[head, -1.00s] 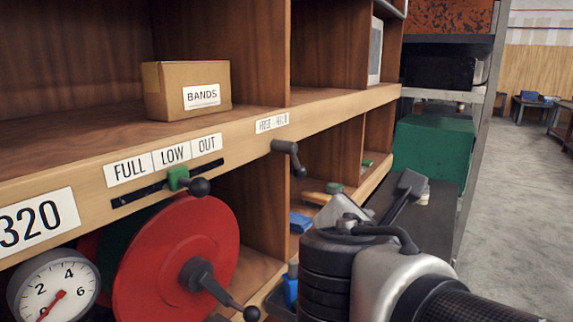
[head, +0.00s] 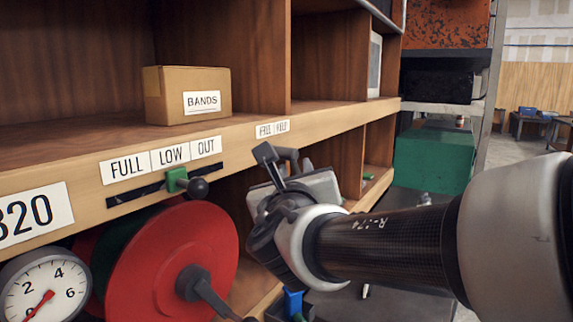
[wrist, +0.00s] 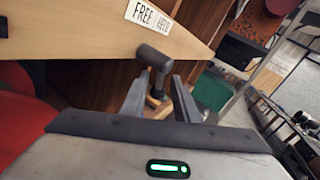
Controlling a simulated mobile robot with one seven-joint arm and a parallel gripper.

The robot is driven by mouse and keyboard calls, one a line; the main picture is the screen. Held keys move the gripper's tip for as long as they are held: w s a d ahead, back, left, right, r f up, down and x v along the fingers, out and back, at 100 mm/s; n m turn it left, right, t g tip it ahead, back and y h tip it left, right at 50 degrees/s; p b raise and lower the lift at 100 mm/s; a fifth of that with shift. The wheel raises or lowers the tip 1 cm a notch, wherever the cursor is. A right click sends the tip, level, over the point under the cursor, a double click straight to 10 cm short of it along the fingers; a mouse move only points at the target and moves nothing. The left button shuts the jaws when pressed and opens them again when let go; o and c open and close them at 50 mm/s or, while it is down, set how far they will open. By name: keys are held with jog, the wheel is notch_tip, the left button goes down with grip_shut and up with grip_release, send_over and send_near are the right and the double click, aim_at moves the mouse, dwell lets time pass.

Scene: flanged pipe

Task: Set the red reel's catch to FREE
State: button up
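The red reel (head: 178,265) stands in the lower bay, with a dark crank on its face. Its catch (wrist: 153,56) is a dark grey lever on the shelf edge, under the FREE / HELD label (wrist: 148,17). The lever's arm shows toward the HELD side and hangs down. In the head view the catch (head: 288,153) is partly hidden by my gripper (head: 280,162). In the wrist view my gripper (wrist: 158,88) is open, its two fingers apart on either side of the lever's lower end. Contact cannot be told.
Left of the catch, a green slider (head: 176,180) with a black knob sits near LOW and OUT. A dial (head: 42,292) is at lower left. A BANDS box (head: 165,98) rests on the shelf above. A green box (head: 433,158) stands behind, right.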

aim_at(296, 162)
jog(key=w, duration=0.6)
jog(key=shift+w+d, duration=0.2)
jog(key=shift+w, duration=0.15)
grip_shut()
